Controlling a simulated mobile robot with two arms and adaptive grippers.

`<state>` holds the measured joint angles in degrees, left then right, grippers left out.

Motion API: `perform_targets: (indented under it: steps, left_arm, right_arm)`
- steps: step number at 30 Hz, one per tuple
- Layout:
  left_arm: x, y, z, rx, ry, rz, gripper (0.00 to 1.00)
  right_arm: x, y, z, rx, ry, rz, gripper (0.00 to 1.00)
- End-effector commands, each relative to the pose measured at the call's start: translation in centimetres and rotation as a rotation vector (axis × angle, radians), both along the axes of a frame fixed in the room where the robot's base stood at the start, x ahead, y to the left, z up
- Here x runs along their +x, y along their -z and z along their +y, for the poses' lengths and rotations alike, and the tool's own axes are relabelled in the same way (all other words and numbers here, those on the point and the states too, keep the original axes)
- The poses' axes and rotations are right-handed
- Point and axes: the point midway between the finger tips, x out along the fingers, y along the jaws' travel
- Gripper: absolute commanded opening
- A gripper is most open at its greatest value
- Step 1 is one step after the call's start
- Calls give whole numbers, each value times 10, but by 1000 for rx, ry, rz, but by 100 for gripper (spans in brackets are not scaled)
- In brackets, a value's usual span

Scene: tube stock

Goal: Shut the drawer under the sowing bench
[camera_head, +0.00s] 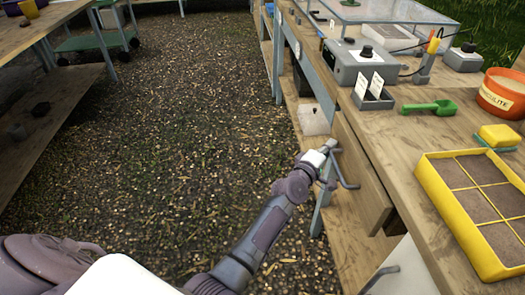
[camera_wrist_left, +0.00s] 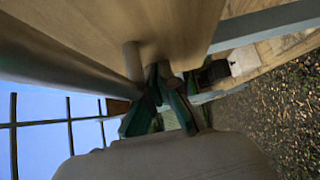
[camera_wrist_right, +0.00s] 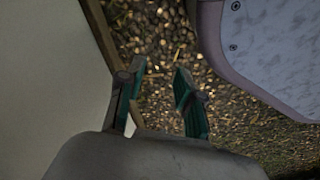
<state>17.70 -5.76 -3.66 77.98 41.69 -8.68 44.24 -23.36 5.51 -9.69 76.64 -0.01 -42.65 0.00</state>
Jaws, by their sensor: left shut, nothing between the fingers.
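The wooden drawer (camera_head: 362,175) is under the sowing bench (camera_head: 385,150) in the head view. Its front stands a little out from the bench edge. A grey bar handle (camera_head: 347,181) sticks out from it. My left gripper (camera_head: 330,150) is at the far end of this handle, its fingers shut and empty. In the left wrist view, the fingers (camera_wrist_left: 163,75) are close to the handle bar (camera_wrist_left: 75,65) and the wooden drawer front (camera_wrist_left: 150,25); whether they touch is unclear. My right gripper (camera_wrist_right: 160,70) shows only in its wrist view, open and empty.
A yellow seed tray (camera_head: 437,195), green scoop (camera_head: 430,107), orange pot (camera_head: 502,93) and grey control box (camera_head: 362,62) stand on the bench. A white panel (camera_head: 408,268) with a grey handle is below the drawer. The gravel floor (camera_head: 190,120) to the left is clear.

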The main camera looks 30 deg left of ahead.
Motion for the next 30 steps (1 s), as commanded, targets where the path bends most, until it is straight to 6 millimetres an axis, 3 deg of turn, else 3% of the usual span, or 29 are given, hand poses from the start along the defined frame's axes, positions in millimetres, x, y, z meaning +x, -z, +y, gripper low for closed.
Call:
perform_targets:
  steps: [9,30]
  left_arm:
    - [18,1,-26,0,-1,0,0]
    - [20,-3,-31,-2,4,-4,0]
  right_arm:
    - [5,-5,1,1,1,-4,35]
    - [6,-7,-1,-2,1,-6,35]
